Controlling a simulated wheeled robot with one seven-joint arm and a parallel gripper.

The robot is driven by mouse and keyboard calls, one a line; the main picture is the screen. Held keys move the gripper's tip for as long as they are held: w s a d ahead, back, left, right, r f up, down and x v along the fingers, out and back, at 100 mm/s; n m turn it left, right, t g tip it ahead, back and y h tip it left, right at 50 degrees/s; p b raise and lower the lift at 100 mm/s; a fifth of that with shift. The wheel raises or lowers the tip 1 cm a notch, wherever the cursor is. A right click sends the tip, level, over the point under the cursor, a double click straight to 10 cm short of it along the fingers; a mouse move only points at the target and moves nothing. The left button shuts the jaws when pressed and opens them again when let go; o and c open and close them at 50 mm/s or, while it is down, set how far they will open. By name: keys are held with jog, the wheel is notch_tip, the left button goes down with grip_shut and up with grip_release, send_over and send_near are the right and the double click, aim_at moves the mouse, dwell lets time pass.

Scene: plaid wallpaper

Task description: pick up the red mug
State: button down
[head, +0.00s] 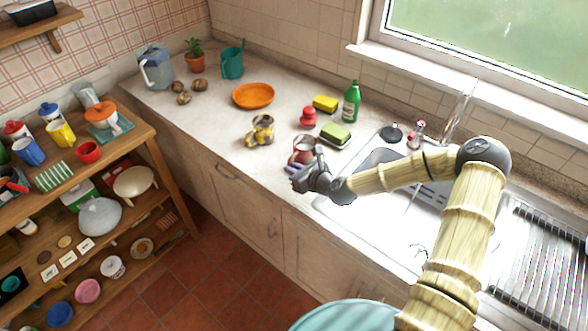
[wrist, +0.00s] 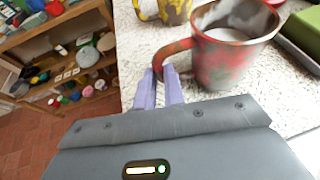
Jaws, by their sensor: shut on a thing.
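The red mug (head: 304,150), with worn grey-green patches, is near the front edge of the counter, left of the sink. In the wrist view the mug (wrist: 232,62) is upright, with its handle toward me. My gripper (head: 298,172) is at the mug's near side. In the wrist view its two pale purple fingers (wrist: 162,84) are shut on the mug's handle (wrist: 162,60). The mug appears to stand on the counter, though its underside is partly hidden.
A yellow patterned mug (head: 261,131) stands to the left. The sink (head: 380,157) lies right. The counter front left is clear.

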notch_tip(320, 180, up, 10)
jog(key=b, duration=0.1)
jog(key=shift+f, duration=0.25)
dwell(0.5)
jog(key=shift+w+d, duration=0.1)
dwell(0.8)
